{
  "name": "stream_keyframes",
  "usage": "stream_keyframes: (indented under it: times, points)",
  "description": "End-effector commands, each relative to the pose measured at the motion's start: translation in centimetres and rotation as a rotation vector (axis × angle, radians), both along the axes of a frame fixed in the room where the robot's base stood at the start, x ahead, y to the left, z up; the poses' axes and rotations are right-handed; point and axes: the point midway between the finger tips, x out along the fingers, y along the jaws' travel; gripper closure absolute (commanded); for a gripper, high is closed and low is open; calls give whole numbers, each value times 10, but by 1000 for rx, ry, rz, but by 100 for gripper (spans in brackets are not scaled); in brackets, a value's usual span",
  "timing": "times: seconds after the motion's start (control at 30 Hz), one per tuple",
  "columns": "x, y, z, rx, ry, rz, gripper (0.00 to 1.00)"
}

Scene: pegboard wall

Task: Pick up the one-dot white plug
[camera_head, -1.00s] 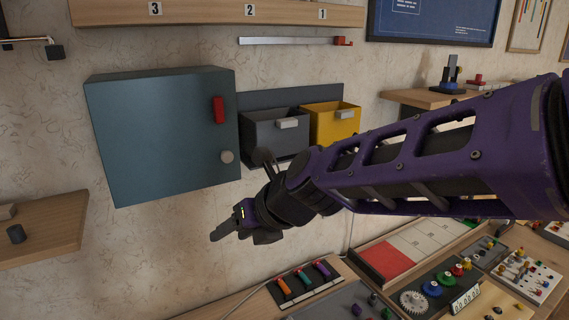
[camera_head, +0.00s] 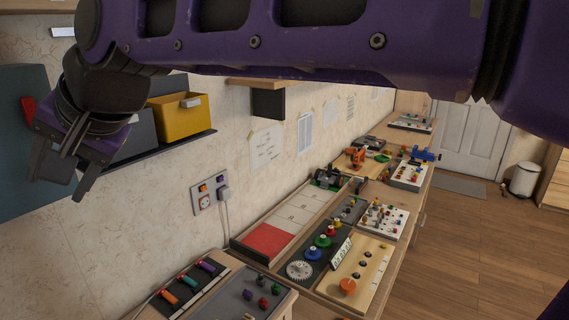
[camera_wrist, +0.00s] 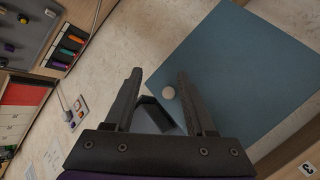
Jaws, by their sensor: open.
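A white plug (camera_head: 223,193) with a pale cord sits at the right side of a grey wall socket panel (camera_head: 205,205) in the head view. I cannot make out any dots on it. The panel also shows small at the left of the wrist view (camera_wrist: 77,112), too small to tell the plug clearly. My gripper (camera_head: 62,180) is open and empty, up and left of the panel, in front of the blue cabinet (camera_head: 20,180). In the wrist view my gripper's fingers (camera_wrist: 159,78) point at the wall and the cabinet with its round pale knob (camera_wrist: 168,93).
Below the panel, a bench carries a red-and-white tray (camera_head: 268,240), a gear board (camera_head: 300,270) and a strip of coloured handles (camera_head: 180,285).

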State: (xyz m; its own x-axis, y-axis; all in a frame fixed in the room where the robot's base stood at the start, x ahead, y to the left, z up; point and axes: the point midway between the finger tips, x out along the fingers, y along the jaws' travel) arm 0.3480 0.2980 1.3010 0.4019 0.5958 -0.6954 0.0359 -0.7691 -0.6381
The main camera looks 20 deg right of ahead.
Motion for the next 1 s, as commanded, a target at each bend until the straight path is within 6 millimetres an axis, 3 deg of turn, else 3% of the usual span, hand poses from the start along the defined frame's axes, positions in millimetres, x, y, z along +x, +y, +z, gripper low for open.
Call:
stream_keyframes:
  times: [0.03,0.23,0.47,0.57,1.0]
  points:
    - [33,38,-300,-574,306,113,45]
    - [41,35,-293,-715,137,534,45]
    - [48,35,-282,-767,40,727,45]
    - [48,36,-296,-772,40,739,45]
    - [56,44,-387,-770,42,734,45]
